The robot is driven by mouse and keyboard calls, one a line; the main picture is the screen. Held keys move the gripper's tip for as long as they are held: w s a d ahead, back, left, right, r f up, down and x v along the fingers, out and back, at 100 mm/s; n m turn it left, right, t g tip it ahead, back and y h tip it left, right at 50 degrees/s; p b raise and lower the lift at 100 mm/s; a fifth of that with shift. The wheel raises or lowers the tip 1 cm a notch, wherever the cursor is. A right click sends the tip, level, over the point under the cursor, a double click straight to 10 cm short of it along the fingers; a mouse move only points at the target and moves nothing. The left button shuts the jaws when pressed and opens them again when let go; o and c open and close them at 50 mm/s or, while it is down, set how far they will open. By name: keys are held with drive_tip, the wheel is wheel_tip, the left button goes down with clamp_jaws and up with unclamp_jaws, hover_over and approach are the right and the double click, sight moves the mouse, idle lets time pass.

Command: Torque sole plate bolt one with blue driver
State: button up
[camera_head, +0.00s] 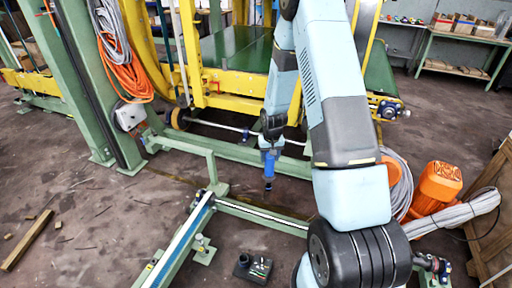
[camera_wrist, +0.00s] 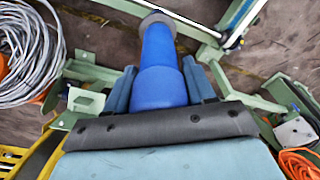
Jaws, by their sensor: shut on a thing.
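My gripper (camera_head: 271,148) is shut on the blue driver (camera_head: 269,167) and holds it upright in the air, its dark tip pointing down. In the wrist view the blue driver (camera_wrist: 160,75) sits between the two fingers of my gripper (camera_wrist: 165,88), with a grey ring at its far end. The green sole plate frame (camera_head: 262,215) with a pale rail lies on the floor below the driver. Small brackets (camera_head: 203,246) with bolt-like parts stand along its left rail. I cannot tell which is bolt one. The driver tip is apart from the frame.
A green post (camera_head: 90,80) with orange cable (camera_head: 122,65) is at left. An orange motor (camera_head: 437,184) and grey hose (camera_head: 455,215) lie at right. A small black tray (camera_head: 252,268) is on the floor in front.

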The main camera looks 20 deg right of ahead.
drive_tip(key=s+d+f+m, duration=0.3)
drive_tip(key=s+d+f, duration=0.1)
drive_tip(key=d, duration=0.7)
drive_tip(key=s+d+f+m, duration=0.2)
drive_tip(key=s+d+f, duration=0.15)
drive_tip(key=d, duration=0.85)
drive_tip(key=s+d+f+m, duration=0.3)
drive_tip(key=d+f, duration=0.2)
drive_tip(key=d, duration=0.6)
drive_tip(key=s+d+f+m, duration=0.2)
drive_tip(key=s+d+f, duration=0.2)
drive_tip(key=s, duration=0.6)
drive_tip(key=s+d+f+m+h, duration=0.1)
drive_tip(key=s+d+f+m, duration=0.2)
drive_tip(key=s+d, duration=0.6)
drive_tip(key=s+d+f+m+g, duration=0.1)
drive_tip(key=s+d+f+m, duration=0.1)
drive_tip(key=s+d+f, duration=0.4)
drive_tip(key=s, duration=0.5)
drive_tip(key=shift+d, duration=0.25)
drive_tip(key=shift+f, duration=0.1)
drive_tip(key=shift+f, duration=2.9)
drive_tip(key=shift+a+f, duration=0.1)
drive_tip(key=shift+f, duration=1.15)
